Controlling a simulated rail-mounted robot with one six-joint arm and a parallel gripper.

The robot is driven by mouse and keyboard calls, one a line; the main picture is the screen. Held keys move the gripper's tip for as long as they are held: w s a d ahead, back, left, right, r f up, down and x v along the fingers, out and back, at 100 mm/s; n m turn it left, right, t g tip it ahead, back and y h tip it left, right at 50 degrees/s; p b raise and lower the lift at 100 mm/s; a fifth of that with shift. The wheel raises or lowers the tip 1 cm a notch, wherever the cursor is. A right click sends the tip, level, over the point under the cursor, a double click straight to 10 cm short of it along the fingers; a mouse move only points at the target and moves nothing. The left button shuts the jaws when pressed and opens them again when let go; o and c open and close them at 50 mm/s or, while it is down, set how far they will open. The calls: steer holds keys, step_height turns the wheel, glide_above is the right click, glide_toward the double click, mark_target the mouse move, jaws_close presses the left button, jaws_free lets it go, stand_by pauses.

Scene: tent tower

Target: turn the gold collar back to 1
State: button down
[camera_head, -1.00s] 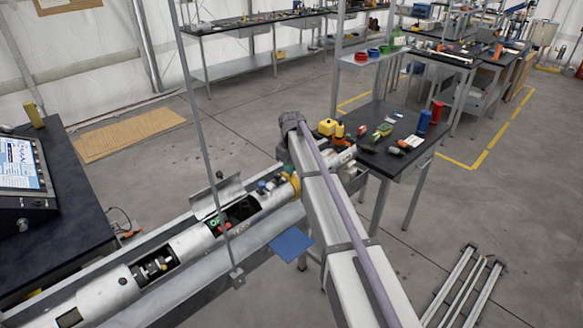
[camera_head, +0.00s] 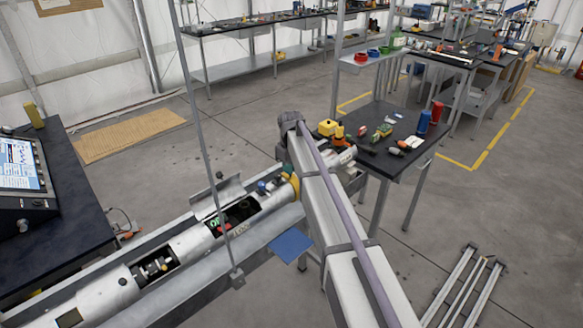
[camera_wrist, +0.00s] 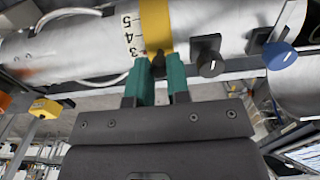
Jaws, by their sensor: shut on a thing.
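The gold collar (camera_wrist: 156,22) is a yellow band around the silver tube, in the wrist view. Printed marks 5, 4 and 3 run down the tube just left of it; the 3 is lowest, near my left fingertip. Lower numbers do not show. My gripper (camera_wrist: 158,78) has green fingers, shut on the dark lug (camera_wrist: 158,64) at the collar's lower edge. In the head view, the gold collar (camera_head: 295,186) shows at the tube's right part beside my arm, and my fingers are mostly hidden.
Right of the collar, the tube carries a black knob (camera_wrist: 208,56) and a blue knob (camera_wrist: 279,55). In the head view, an open hatch cover (camera_head: 218,196) stands on the tube, and a blue sheet (camera_head: 290,245) lies beside it. A dark table (camera_head: 395,140) with tools stands behind.

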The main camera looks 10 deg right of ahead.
steer(key=shift+w+a, duration=0.15)
steer(key=shift+w, duration=0.05)
steer(key=shift+w+a, duration=0.35)
steer(key=shift+w, duration=0.2)
steer(key=shift+w+a, duration=0.3)
steer(key=shift+w, duration=0.25)
steer(key=shift+w+a+f+b, duration=0.4)
steer(key=shift+w+a, duration=0.1)
steer(key=shift+w, duration=0.2)
steer(key=shift+w+a+f+b, duration=0.25)
steer(key=shift+w+a+b, duration=0.2)
steer(key=shift+w, duration=0.25)
steer(key=c, duration=1.5)
jaws_free()
steer(key=o, duration=0.3)
steer(key=shift+w+a+f, duration=0.2)
steer(key=shift+w+f, duration=0.05)
steer(key=shift+o, duration=0.6)
steer(key=shift+s+d+r, duration=0.15)
steer(key=shift+s+r, duration=0.05)
step_height(320, 180, up, 11)
steer(key=p, duration=1.1)
